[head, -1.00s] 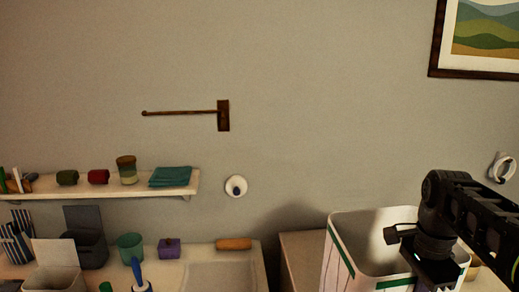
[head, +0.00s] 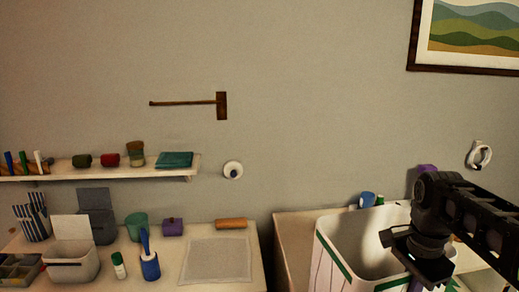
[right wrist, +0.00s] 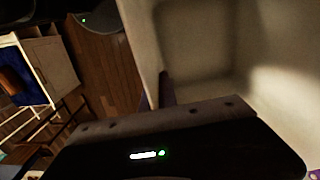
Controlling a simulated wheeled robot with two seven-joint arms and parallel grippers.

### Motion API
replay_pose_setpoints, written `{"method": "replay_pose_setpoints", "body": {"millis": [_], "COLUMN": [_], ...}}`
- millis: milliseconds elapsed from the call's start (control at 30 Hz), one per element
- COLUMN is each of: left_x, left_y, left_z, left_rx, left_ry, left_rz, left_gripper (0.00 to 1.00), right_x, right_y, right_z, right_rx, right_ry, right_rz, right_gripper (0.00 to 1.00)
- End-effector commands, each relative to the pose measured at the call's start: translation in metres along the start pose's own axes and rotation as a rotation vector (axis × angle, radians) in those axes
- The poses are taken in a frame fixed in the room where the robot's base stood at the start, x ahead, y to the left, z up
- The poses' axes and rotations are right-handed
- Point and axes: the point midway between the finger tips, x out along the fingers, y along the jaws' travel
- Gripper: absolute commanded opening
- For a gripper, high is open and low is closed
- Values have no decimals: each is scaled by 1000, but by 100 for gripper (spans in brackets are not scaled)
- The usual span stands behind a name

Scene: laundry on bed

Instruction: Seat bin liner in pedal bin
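A white open-topped container (head: 331,252) with green bands and thin dark stripes stands at the lower right in the head view. I cannot tell whether it is the pedal bin, and no bin liner can be made out for certain. My right gripper (head: 424,262) is over the container's right part, pointing down. A purple piece (head: 415,285) shows just below it. In the right wrist view a pale-walled container interior (right wrist: 205,50) fills the right side, with a dark purplish piece (right wrist: 167,88) at its edge. The right fingers' opening is unclear. My left gripper is out of view.
At left, a counter (head: 205,280) holds a pale lidded box (head: 72,262), a dark grey box (head: 97,226), a green cup (head: 135,226) and a blue holder (head: 150,265). A wall shelf (head: 110,173) is above. The wrist view shows wooden floor (right wrist: 105,55) and a cabinet (right wrist: 50,65).

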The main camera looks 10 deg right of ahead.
Motion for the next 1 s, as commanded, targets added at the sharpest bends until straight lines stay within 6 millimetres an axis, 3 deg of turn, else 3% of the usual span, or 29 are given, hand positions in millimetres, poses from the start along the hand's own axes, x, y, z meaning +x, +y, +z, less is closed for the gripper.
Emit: {"method": "replay_pose_setpoints", "body": {"millis": [267,467,700,1000], "left_x": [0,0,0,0], "left_y": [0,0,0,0], "left_z": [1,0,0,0], "left_rx": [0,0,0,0], "left_ry": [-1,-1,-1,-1], "left_rz": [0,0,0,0], "left_gripper": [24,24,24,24], "right_x": [13,38,100,152], "right_y": [-18,-45,-98,-128], "right_z": [6,22,77,139], "right_rx": [-186,-445,-966,-1387], "right_ry": [-3,-5,-6,-4], "right_rz": [-1,0,3,1], "right_gripper": [0,0,0,0]}}
